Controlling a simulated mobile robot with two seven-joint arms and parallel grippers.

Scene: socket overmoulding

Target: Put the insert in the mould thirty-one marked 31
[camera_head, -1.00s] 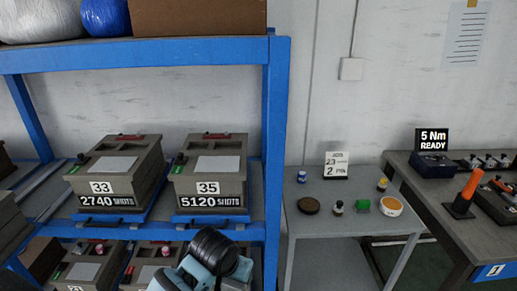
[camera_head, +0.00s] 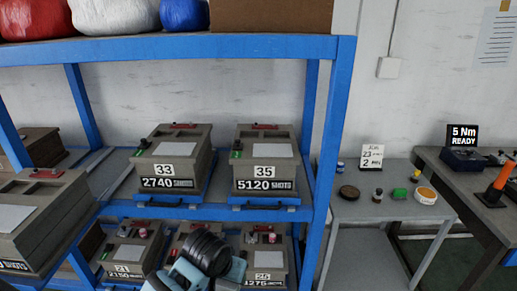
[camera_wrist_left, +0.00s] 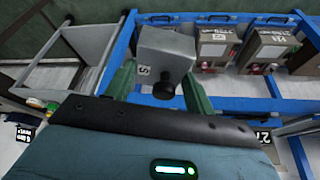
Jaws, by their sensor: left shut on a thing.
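My left gripper (camera_wrist_left: 162,90) is shut on a grey block-like part (camera_wrist_left: 170,48), which I take to be the insert. It has a black round knob and a small white label, and is held clear of the rack in the left wrist view. Dark and blue-grey links of my arm show at the bottom of the head view; the fingers are hidden there. Moulds 33 (camera_head: 174,157) and 35 (camera_head: 265,158) stand on the middle shelf. A lower mould (camera_head: 133,246) has a small number I cannot read surely. I cannot pick out mould 31. My right gripper is not in view.
The blue rack (camera_head: 335,130) has uprights and shelf edges around the moulds. Another mould (camera_head: 40,220) stands close at the left. A grey side table (camera_head: 385,207) with small pots and a workbench (camera_head: 480,190) stand to the right.

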